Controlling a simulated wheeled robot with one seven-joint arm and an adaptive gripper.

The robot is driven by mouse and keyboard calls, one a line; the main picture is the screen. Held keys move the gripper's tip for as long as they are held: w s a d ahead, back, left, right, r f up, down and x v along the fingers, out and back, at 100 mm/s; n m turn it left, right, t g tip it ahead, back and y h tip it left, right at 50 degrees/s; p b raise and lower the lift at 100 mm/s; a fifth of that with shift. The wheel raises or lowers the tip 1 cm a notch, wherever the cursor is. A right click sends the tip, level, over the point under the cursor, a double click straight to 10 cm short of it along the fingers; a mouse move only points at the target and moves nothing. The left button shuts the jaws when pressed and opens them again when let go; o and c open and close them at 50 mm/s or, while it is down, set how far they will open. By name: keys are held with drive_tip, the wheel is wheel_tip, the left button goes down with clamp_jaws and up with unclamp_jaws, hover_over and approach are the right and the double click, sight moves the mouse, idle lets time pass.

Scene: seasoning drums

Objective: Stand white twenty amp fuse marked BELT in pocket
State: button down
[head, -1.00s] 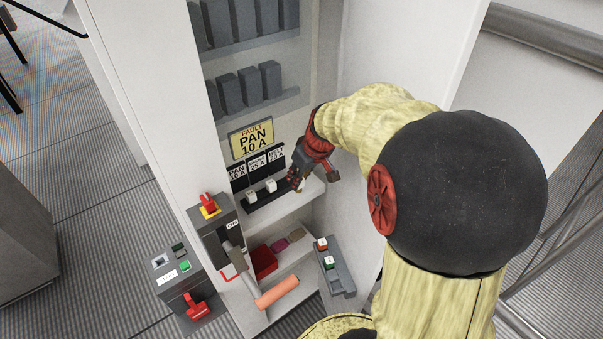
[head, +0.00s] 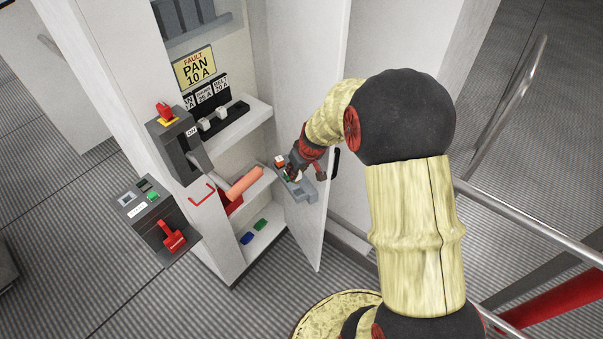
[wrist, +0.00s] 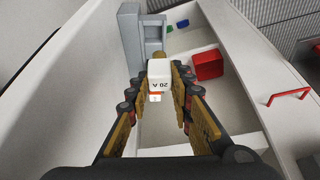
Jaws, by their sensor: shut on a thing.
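My gripper (head: 299,170) is shut on a white fuse (wrist: 160,75) marked 20 A, with an orange-red stripe, in the wrist view. The word BELT cannot be read on it. In the head view the gripper is at the grey pocket rack (head: 299,190) on the cabinet door's inside. The rack also shows beyond the fuse in the wrist view (wrist: 131,45), with an open pocket. Whether the fuse touches the rack cannot be told. The place under the BELT 20 A label (head: 221,84) looks empty.
Two white fuses (head: 221,113) stay in the black fuse row inside the cabinet. A grey switch box (head: 174,146) with an orange-handled lever (head: 243,182) juts out front. The open door (head: 317,100) flanks my arm. A red bin (wrist: 208,65) sits on the lower shelf.

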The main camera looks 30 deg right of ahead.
sight(299, 179)
drive_tip(key=shift+d+r, duration=0.25)
drive_tip(key=shift+d, duration=0.2)
drive_tip(key=shift+w+d, duration=0.1)
drive_tip(key=shift+w, duration=0.05)
drive_tip(key=shift+w+m, duration=0.15)
drive_tip(key=shift+m, duration=0.15)
drive_tip(key=shift+f+b, duration=0.1)
drive_tip(key=shift+b, duration=0.3)
wheel_tip(299, 179, down, 6)
drive_tip(key=b, duration=0.5)
drive_tip(key=shift+b, duration=0.65)
idle(1.2)
